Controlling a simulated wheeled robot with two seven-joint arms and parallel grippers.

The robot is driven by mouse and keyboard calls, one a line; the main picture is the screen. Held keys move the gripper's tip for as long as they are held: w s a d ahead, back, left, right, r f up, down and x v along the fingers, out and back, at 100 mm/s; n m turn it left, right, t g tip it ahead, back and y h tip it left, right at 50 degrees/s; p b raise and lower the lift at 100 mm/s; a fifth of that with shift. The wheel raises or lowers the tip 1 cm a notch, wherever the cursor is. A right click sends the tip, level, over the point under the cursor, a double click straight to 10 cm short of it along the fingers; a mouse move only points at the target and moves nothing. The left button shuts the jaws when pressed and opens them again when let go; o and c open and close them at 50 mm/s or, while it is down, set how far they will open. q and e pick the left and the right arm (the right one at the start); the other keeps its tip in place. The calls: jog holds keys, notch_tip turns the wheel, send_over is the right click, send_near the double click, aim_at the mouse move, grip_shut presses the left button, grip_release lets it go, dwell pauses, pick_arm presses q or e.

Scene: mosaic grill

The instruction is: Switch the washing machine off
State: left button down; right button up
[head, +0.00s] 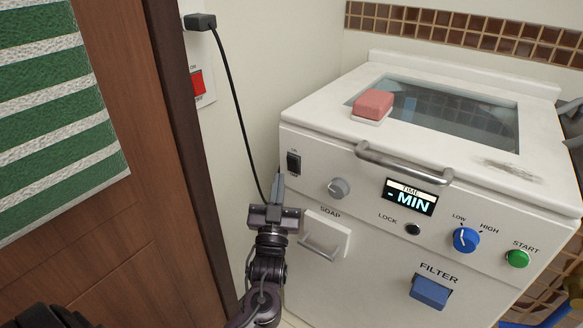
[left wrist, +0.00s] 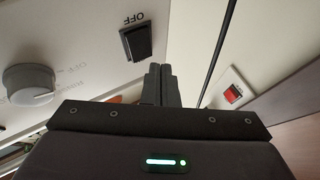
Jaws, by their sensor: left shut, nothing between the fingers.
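My right gripper cannot be made out.
A grey knob (head: 339,188), soap drawer (head: 327,235), blue knob (head: 466,239) and green start button (head: 517,258) are on the front. A pink sponge-like block (head: 373,103) lies on top. A red wall switch (head: 197,83) and black cable (head: 233,90) are at left, beside a wooden door (head: 130,120).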

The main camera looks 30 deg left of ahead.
pick_arm(q)
jog(key=s, duration=0.1)
jog(key=s+p, duration=0.1)
jog(key=s, duration=0.1)
jog(key=shift+s+a+r, duration=0.1)
jog(key=shift+s+r, duration=0.05)
jog(key=shift+r, duration=0.15)
jog(key=shift+f, duration=0.1)
